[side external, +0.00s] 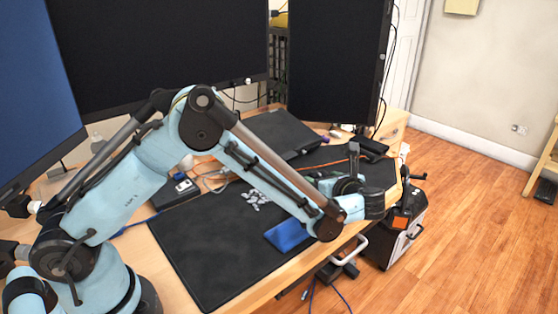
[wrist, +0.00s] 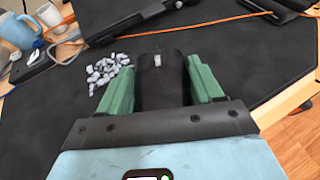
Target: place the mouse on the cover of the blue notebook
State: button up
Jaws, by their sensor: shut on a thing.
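My gripper (wrist: 163,72) shows in the wrist view with its green fingers shut on the sides of a dark mouse (wrist: 161,88), which has a small light wheel on top. In the side external view, the blue notebook (side external: 288,235) lies flat on the black desk mat, and part of it is behind my forearm. My gripper end is to the right of the notebook in that view, near the right end of the desk. The mouse cannot be made out there, and the notebook does not show in the wrist view.
The black mat (side external: 200,250) has bare room left of the notebook. Several grey pebbles (side external: 255,198) lie on it, also in the wrist view (wrist: 105,72). A flat black device (side external: 285,137) and large monitors (side external: 160,40) stand behind. An orange cable (wrist: 235,16) crosses the back.

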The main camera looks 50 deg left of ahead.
jog(key=shift+a+f, duration=0.1)
jog(key=shift+f, duration=1.95)
jog(key=shift+f, duration=0.1)
jog(key=o, duration=1.1)
